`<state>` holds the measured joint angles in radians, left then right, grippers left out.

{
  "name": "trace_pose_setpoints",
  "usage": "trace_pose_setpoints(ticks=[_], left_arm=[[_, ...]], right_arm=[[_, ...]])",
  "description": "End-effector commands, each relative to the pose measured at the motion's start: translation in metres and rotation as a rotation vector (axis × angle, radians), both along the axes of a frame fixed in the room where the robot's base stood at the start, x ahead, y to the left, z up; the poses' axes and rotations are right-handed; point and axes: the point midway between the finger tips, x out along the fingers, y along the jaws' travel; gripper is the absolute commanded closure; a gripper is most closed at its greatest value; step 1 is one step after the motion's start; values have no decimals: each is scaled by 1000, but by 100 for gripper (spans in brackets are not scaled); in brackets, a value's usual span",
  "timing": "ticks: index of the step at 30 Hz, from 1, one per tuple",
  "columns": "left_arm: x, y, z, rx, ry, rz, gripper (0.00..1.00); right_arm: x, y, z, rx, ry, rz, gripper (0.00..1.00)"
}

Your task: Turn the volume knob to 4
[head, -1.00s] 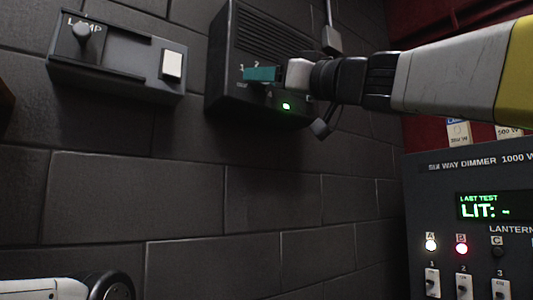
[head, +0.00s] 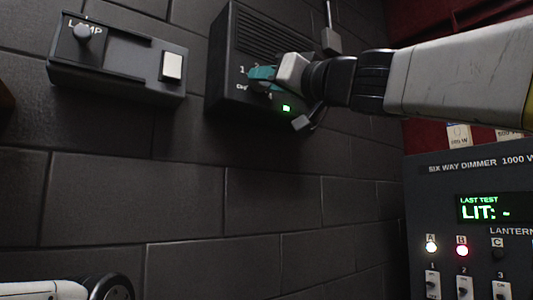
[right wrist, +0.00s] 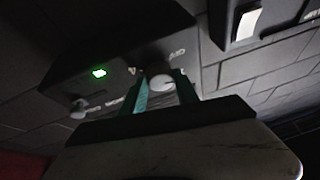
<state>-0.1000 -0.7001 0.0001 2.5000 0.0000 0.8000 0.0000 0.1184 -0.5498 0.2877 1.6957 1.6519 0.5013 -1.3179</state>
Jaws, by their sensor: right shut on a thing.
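The dark wall speaker box (head: 228,85) with a slotted top hangs on the brick wall and has a lit green light and printed digits. My right gripper (head: 262,76), with teal fingers, is at its front face, and the fingers hide the knob in the head view. In the right wrist view a pale round volume knob (right wrist: 161,82) sits between the teal fingers of my right gripper (right wrist: 163,92), which is shut on it. The knob's setting cannot be read. My left gripper is out of view.
A lamp box (head: 120,68) with a round knob and a white switch hangs to the left. A six way dimmer panel (head: 440,190) with a green display and lit buttons stands at lower right. The wall below the speaker box is clear.

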Motion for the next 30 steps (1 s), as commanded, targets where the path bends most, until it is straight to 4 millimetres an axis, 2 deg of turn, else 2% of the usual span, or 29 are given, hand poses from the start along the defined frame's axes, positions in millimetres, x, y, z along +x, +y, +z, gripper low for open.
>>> trace_pose_setpoints(ticks=[15, 30], left_arm=[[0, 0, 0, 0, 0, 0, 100], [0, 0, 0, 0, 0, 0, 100]], right_arm=[[-3, 3, 1, 246, 177, 2, 100], [-3, 3, 1, 285, 204, 1, 100]])
